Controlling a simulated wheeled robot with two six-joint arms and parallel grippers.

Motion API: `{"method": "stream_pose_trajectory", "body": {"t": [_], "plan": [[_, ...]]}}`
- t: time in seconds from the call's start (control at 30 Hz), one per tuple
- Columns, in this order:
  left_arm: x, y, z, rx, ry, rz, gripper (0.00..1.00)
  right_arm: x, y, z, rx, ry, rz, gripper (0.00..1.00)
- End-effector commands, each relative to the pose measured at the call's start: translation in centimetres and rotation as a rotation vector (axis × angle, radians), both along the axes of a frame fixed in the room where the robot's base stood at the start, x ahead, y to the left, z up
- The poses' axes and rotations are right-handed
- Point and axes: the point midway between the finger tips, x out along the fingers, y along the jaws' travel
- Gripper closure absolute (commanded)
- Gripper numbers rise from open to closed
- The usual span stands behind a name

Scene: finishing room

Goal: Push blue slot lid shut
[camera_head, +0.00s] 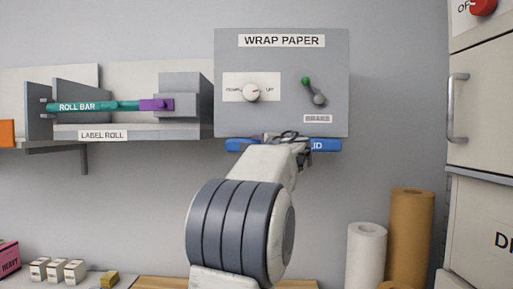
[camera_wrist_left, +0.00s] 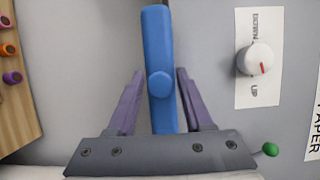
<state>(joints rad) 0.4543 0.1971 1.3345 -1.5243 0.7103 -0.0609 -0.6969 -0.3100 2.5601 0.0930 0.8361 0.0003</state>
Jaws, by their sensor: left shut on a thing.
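The blue slot lid (camera_head: 325,145) runs along the bottom edge of the grey WRAP PAPER box (camera_head: 232,112). Its middle is hidden in the head view by my left arm and gripper (camera_head: 285,138). In the left wrist view the lid (camera_wrist_left: 158,40) stands as an upright blue bar with a round blue knob (camera_wrist_left: 160,84). The two fingers of my left gripper (camera_wrist_left: 160,76) lie on either side of the bar and knob, shut on the lid. Whether the lid leaves a gap at the slot cannot be told. My right gripper is not in view.
The box carries a white dial (camera_head: 251,93) and a BRAKE lever with a green knob (camera_head: 306,81). A shelf (camera_head: 150,132) with a teal roll bar (camera_head: 85,106) is at left. Paper rolls (camera_head: 409,235) and a cabinet (camera_head: 490,100) stand at right.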

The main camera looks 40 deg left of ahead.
Motion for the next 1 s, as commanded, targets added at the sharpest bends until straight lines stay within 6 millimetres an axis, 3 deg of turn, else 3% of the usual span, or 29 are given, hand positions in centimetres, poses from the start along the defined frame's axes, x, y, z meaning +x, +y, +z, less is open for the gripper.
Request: {"method": "stream_pose_trajectory", "body": {"t": [0.4, 0.8, 0.83, 1.0], "plan": [[4.8, 4.6, 0.3, 0.001, 0.0, 0.001, 1.0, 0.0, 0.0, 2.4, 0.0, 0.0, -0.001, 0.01], [5.3, 5.1, 0.3, 0.005, -0.003, -0.004, 1.0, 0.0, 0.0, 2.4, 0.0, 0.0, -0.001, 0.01], [5.3, 5.1, 0.3, 0.005, -0.003, -0.005, 0.38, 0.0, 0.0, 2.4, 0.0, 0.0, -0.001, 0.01], [5.3, 5.1, 0.2, 0.003, -0.003, -0.003, 0.34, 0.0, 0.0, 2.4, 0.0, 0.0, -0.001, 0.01]]}}
